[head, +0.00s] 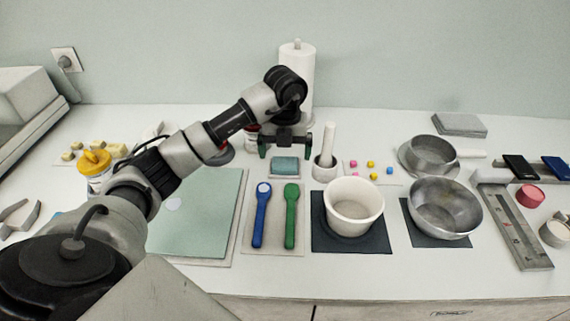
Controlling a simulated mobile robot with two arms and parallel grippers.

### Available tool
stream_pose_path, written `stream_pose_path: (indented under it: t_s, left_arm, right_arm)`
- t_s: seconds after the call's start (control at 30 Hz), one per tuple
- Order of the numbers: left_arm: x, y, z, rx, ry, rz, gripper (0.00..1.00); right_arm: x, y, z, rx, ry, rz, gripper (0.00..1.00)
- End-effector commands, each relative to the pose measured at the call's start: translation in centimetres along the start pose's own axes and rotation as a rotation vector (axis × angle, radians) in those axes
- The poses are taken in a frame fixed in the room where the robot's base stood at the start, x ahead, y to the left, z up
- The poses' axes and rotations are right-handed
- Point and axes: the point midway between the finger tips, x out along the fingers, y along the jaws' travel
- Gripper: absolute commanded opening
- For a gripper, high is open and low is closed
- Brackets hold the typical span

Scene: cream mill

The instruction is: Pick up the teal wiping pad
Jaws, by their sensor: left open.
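The teal wiping pad (285,167) lies flat on the white counter, behind the blue and green spoons and to the left of a small mortar. My left arm reaches in from the left, and my left gripper (285,150) points down just behind and above the pad. Its two fingers are spread wide and the space between them is empty. The pad appears apart from the fingers. My right gripper is out of view.
A mortar with a pestle (325,157) stands close to the right of the pad. Behind the gripper is a paper towel roll (305,70). A blue spoon (260,215) and green spoon (290,215) lie in front. A white bowl (353,205) stands front right.

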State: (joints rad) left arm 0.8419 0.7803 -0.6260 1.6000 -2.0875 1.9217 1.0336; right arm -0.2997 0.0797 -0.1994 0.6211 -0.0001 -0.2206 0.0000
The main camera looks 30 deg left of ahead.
Motion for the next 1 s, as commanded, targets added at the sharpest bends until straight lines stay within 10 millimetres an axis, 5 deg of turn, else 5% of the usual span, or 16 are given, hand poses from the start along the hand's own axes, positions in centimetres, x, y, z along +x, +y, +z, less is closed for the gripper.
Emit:
stream_pose_path:
  t_s: [0.2, 0.47, 0.83, 1.0]
  left_arm:
    - [2.9, 0.0, 0.0, 0.000, 0.003, 0.001, 0.99]
    - [3.3, 0.0, 0.1, 0.001, 0.000, -0.001, 0.99]
    - [3.3, 0.0, 0.1, 0.000, 0.000, 0.000, 0.46]
    - [3.3, 0.0, 0.1, 0.000, 0.000, 0.000, 0.46]
  right_arm:
    - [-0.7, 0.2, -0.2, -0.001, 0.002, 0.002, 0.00]
    - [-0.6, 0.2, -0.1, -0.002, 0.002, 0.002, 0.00]
    - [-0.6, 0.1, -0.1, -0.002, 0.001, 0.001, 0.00]
    - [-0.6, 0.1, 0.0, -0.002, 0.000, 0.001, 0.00]
